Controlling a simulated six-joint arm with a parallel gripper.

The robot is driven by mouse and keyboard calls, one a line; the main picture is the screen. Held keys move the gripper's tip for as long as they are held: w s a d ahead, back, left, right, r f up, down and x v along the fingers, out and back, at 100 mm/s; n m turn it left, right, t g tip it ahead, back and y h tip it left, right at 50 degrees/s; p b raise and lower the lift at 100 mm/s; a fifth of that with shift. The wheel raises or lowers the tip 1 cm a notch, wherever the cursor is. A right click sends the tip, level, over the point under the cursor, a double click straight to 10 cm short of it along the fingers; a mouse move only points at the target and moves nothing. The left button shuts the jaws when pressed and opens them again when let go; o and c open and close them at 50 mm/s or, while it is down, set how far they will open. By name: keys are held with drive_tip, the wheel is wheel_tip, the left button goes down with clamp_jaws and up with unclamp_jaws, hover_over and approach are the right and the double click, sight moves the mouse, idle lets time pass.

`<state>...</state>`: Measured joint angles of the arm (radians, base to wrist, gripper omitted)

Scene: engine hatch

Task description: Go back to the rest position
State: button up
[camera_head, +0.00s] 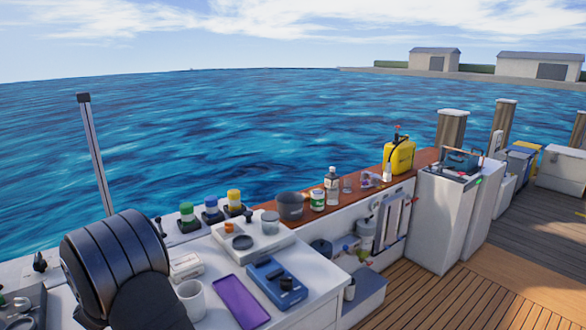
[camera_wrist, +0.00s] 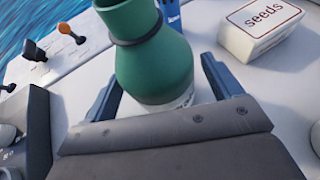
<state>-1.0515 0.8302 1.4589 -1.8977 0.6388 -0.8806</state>
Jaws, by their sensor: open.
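In the wrist view, my gripper (camera_wrist: 162,70) is open, with one dark blue finger on each side of a green bottle-shaped thing (camera_wrist: 155,65). The green thing has a narrower neck with a dark ring around it and a pale lower part. I cannot tell whether the fingers touch it. In the camera_head view, my black arm stands at the lower left, and my gripper is hidden there. The rest position itself is not marked in either view.
A white box lettered "seeds" (camera_wrist: 262,28) lies right of the gripper. Orange and black levers (camera_wrist: 68,32) stand at left. In the camera_head view, a white cup (camera_head: 192,300), a purple tray (camera_head: 240,303) and a blue device (camera_head: 277,284) crowd the counter near my arm.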

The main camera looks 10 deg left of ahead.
drive_tip(key=shift+w+a+r, duration=0.2)
drive_tip(key=shift+w+r, duration=0.25)
drive_tip(key=shift+r, duration=0.2)
